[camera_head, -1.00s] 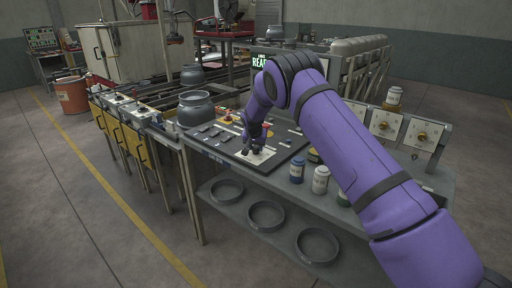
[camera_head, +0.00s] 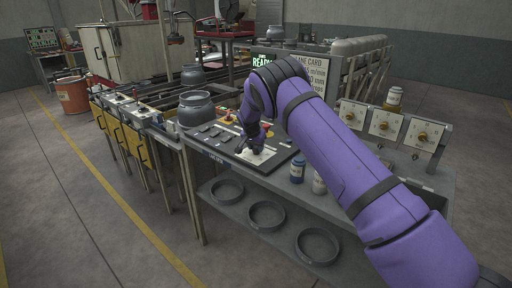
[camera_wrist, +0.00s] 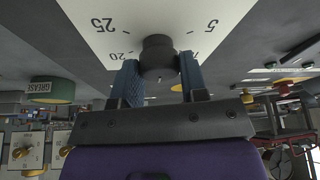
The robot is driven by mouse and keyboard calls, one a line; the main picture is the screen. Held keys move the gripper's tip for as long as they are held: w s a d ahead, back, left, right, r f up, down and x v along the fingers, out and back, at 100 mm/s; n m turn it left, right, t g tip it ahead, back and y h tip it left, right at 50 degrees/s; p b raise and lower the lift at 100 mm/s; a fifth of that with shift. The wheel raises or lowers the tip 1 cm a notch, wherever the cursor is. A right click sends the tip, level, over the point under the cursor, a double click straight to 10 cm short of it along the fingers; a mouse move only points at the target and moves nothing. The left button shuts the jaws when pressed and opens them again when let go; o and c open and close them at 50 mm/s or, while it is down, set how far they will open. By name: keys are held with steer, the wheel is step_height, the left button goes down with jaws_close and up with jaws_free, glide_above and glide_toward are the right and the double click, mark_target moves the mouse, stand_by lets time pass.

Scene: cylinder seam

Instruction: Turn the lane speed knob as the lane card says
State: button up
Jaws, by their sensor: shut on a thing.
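The dark round lane speed knob (camera_wrist: 158,50) stands on a white dial plate (camera_wrist: 100,50) marked 5, 20 and 25, with other marks partly hidden. My gripper (camera_wrist: 158,72) has its two blue fingers closed on either side of the knob. In the head view my gripper (camera_head: 247,148) points down at the white plate (camera_head: 260,156) on the dark control panel, and hides the knob. The lane card (camera_head: 308,72) stands at the back of the panel. My arm covers its left part, and "m/min" and "mm" lines show at its right.
A green-lit READY display (camera_head: 262,61) is left of the card. A grey pot (camera_head: 195,108) stands left of the panel. Several dial boxes (camera_head: 386,122) line the right. Grey rings (camera_head: 266,215) lie on the lower shelf.

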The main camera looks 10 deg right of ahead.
steer(key=o, duration=0.9)
steer(key=v, duration=1)
steer(key=shift+a+r, duration=0.15)
steer(key=shift+r, duration=0.2)
steer(key=shift+s, duration=0.1)
